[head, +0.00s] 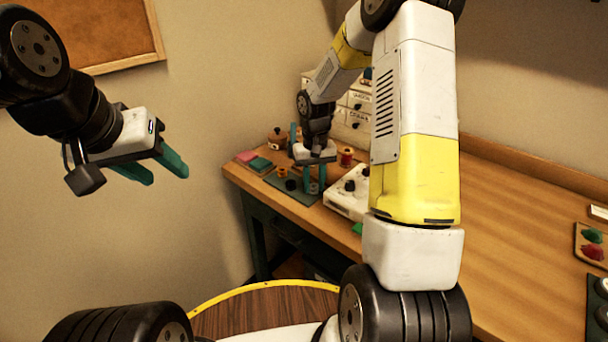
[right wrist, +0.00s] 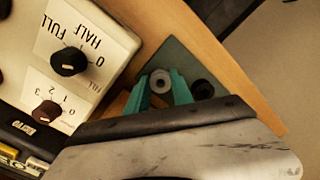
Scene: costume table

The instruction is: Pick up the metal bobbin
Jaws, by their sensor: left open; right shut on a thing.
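The metal bobbin (right wrist: 160,82) is a small grey ring-topped piece between the teal fingers of my right gripper (right wrist: 161,91) in the right wrist view. In the head view my right gripper (head: 314,184) points down over the dark green mat (head: 306,199) near the table's left end, shut on the bobbin. I cannot tell whether the bobbin still touches the mat. My left gripper (head: 168,172) is open and empty, in the air left of the table.
A white control box (head: 345,201) with black knobs stands right of the mat; its dials show in the right wrist view (right wrist: 93,42). A black spool (right wrist: 203,89) sits close beside the right fingers. A red spool (head: 347,155) and small drawers stand behind.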

